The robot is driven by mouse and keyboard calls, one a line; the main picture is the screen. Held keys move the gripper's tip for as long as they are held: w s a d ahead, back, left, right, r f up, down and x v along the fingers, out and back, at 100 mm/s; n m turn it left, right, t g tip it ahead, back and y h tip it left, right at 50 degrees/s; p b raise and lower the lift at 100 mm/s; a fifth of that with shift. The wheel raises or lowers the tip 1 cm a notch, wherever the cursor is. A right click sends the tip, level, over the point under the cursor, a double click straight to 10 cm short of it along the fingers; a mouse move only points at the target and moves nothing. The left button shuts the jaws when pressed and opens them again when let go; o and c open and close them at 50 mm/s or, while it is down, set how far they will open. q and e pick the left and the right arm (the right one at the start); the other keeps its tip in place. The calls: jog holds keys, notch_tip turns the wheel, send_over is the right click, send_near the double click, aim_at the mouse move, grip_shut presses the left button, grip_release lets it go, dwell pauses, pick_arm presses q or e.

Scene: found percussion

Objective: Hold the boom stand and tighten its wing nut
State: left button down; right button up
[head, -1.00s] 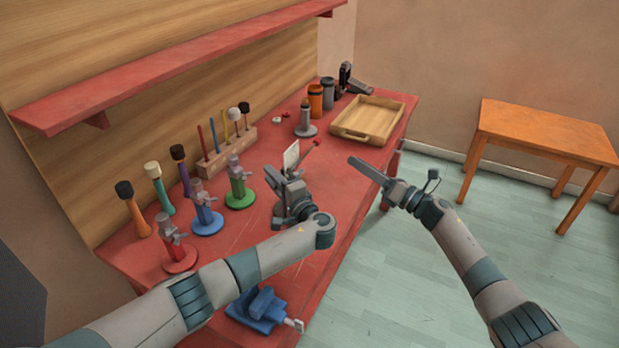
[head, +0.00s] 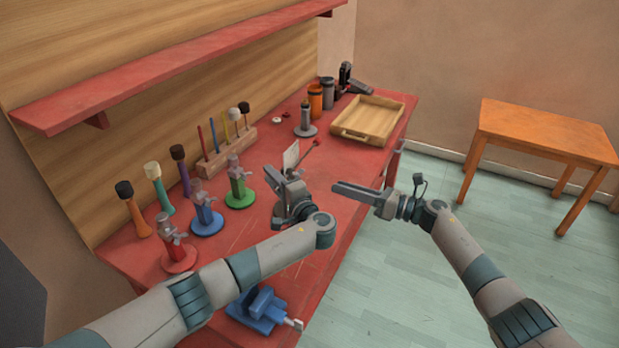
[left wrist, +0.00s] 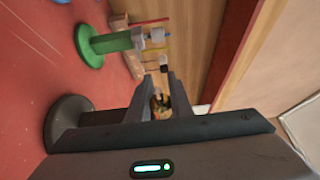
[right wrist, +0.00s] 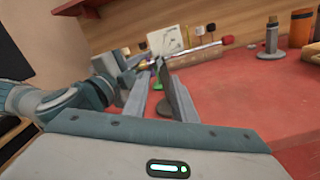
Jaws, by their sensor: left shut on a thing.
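The boom stand stands on the red bench, its boom (head: 307,152) slanting up to a red tip. Its dark round base (left wrist: 66,120) shows in the left wrist view. My left gripper (head: 286,182) is shut on the stand's upper part and hides much of it. The red tip also shows in the right wrist view (right wrist: 228,41). My right gripper (head: 340,188) is open and empty, apart from the stand on its right, fingers pointing towards it. I cannot make out the wing nut clearly; a small yellowish part (left wrist: 158,106) shows between the left fingers.
Red (head: 178,257), blue (head: 206,222) and green (head: 239,197) stands are left of the boom stand. A blue vise (head: 258,308) sits at the front edge. A wooden tray (head: 395,108) and a grey post stand (head: 305,128) are farther back. A white card (head: 291,157) is beside the boom.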

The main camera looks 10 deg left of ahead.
jog(key=x, duration=1.1)
dwell(0.3)
grip_shut()
